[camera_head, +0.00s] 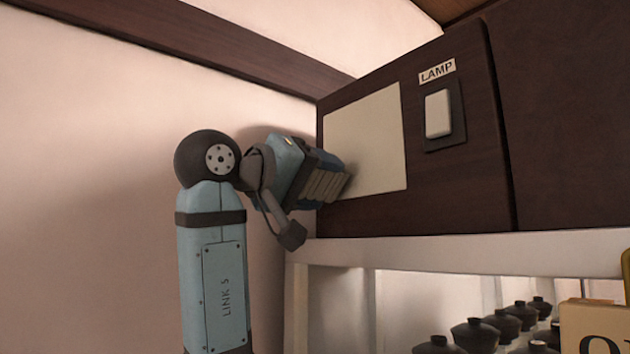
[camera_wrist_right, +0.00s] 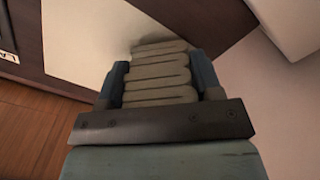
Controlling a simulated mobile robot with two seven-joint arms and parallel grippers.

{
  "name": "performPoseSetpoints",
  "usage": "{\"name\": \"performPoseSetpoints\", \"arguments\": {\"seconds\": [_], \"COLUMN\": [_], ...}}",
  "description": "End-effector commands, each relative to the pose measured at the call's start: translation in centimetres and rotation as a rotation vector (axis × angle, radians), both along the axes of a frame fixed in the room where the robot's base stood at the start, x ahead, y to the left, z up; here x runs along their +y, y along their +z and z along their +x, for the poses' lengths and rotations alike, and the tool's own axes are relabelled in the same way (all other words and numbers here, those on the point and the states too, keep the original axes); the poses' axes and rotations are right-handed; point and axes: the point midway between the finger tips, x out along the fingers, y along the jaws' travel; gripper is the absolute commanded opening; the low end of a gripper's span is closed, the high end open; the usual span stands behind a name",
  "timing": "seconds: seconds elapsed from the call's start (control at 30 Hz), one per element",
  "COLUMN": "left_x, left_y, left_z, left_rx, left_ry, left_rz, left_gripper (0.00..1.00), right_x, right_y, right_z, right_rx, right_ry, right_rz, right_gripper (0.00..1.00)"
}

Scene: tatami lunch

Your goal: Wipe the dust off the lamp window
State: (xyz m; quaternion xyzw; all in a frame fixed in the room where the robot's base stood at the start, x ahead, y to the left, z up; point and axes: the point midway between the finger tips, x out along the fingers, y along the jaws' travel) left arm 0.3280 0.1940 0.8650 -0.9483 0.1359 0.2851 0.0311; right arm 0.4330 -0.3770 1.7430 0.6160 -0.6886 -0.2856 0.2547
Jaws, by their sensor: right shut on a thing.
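The lamp window (camera_head: 368,143) is a flat cream panel set in the dark wooden front of a box, and it also shows in the right wrist view (camera_wrist_right: 90,40). Its surface looks even; I cannot make out distinct dust. My right gripper (camera_head: 322,176) is at the window's lower left, shut on a grey-beige folded cloth (camera_wrist_right: 158,72). The cloth's far end is at the window surface, touching or almost touching, and hides the lower left corner in the head view. A white rocker switch (camera_head: 438,113) sits right of the window under a LAMP label (camera_head: 437,71). My left gripper is not in view.
The box stands on a white shelf (camera_head: 480,252). Several dark lidded pots (camera_head: 476,334) are below it, with a lettered sign (camera_head: 595,325) at the lower right. A pale wall (camera_head: 90,200) is at the left. The space before the window's upper part is clear.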

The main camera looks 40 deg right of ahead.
Motion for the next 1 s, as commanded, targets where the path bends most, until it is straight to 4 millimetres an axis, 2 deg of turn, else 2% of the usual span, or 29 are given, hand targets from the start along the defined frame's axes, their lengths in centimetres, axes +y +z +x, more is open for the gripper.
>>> {"name": "performPoseSetpoints", "arguments": {"seconds": [0.73, 1.0], "left_x": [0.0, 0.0], "left_y": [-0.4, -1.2], "left_z": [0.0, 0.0], "left_rx": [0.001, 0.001], "left_ry": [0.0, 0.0], "left_rz": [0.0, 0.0], "left_gripper": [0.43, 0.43], "right_x": [-1.2, -0.9], "right_y": [0.0, -0.2], "right_z": [-0.3, -2.2], "right_rx": [-0.001, -0.003], "right_ry": [0.0, 0.002], "right_rz": [0.0, 0.0], "right_gripper": [0.4, 0.4]}}
